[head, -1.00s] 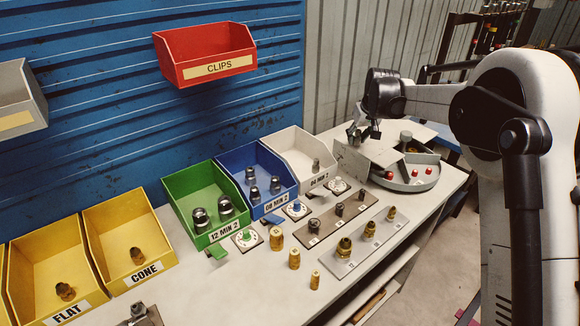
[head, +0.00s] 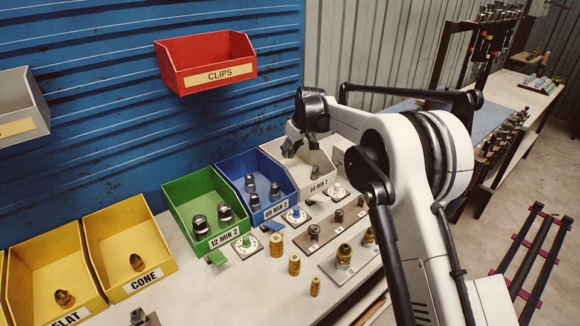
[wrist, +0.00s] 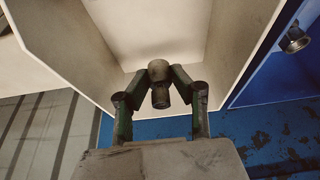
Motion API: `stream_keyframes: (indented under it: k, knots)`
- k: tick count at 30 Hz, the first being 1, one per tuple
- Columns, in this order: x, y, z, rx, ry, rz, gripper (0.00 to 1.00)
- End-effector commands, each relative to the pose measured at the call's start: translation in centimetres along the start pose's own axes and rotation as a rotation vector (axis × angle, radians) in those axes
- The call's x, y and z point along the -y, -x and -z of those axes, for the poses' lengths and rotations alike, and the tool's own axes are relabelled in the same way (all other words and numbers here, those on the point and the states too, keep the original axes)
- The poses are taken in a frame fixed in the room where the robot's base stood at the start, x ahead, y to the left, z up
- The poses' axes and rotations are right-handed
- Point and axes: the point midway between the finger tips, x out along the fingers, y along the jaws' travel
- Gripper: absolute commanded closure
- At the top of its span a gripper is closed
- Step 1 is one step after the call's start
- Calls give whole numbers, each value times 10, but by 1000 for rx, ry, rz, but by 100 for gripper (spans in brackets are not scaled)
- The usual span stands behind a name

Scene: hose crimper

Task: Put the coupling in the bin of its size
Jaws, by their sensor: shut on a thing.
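My gripper (head: 292,146) is at the back left part of the white bin (head: 327,190), labelled what looks like 06 MIN 2, in the head view. In the wrist view my gripper (wrist: 160,82) is shut on a small dark metal coupling (wrist: 160,97), with the pale bin (wrist: 85,50) beyond it. I cannot tell how high it is over the bin floor. Another small coupling (head: 315,172) stands in the white bin. The blue bin (head: 222,171), labelled 08 MIN 2, and the green bin (head: 178,207), labelled 12 MIN 2, each hold several couplings.
Yellow FLAT and CONE bins (head: 97,250) stand at the left. A red CLIPS bin (head: 210,78) hangs on the blue wall above. Brass fittings (head: 276,244) and a gauge plate with fittings (head: 313,231) stand on the bench before the bins.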

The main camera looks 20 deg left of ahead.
Motion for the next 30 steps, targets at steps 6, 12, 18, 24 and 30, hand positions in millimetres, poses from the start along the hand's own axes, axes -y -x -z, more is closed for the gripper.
stream_keyframes:
  k: [6, 12, 18, 24, 30]
  knots:
    - [0, -20, -8, 0, -1, 0, 100]
    - [0, -37, -16, 0, -1, -1, 100]
    - [0, -54, -23, 0, -1, -1, 100]
    - [0, -54, -23, 0, -1, -1, 100]
    - [0, -57, -24, 0, -1, -1, 70]
